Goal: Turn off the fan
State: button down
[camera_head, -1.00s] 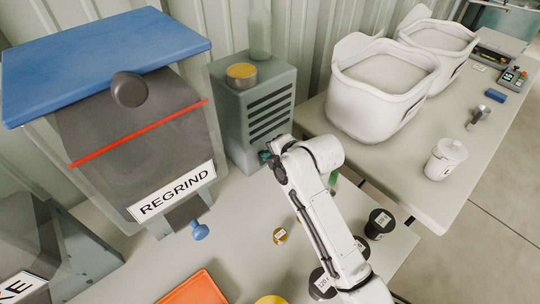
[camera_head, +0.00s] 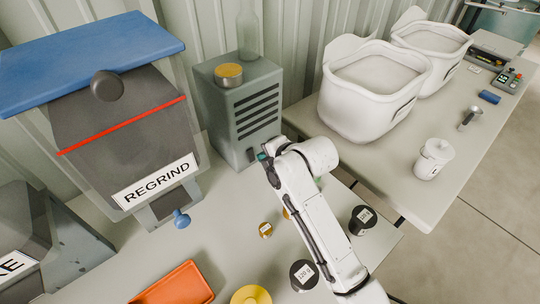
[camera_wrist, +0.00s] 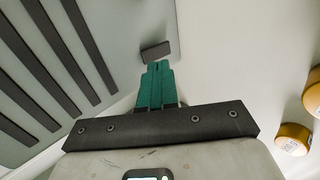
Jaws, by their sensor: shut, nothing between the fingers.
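The fan appears to be the grey box (camera_head: 236,128) with dark slanted vent slots, standing at the back of the near table. A small dark switch-like block (camera_wrist: 155,51) sticks out low on its front in the wrist view; it also shows in the head view (camera_head: 250,155). My gripper (camera_head: 262,156) is beside the lower front of the box. In the wrist view its teal fingers (camera_wrist: 156,66) are shut together, empty, with their tips just short of the block. I cannot tell whether they touch it. The switch's setting is not clear.
A bowl with yellow contents (camera_head: 229,75) and a clear bottle (camera_head: 247,30) stand on the box. The REGRIND hopper (camera_head: 125,130) is to the left. White tubs (camera_head: 370,110) stand on the right table.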

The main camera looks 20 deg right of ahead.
jog(key=s+r, duration=0.2)
jog(key=r, duration=0.2)
jog(key=s+d+r+b, duration=0.1)
jog(key=s+r, duration=0.1)
jog(key=r, duration=0.3)
jog(key=shift+s+d, duration=0.25)
jog(key=shift+s, duration=0.05)
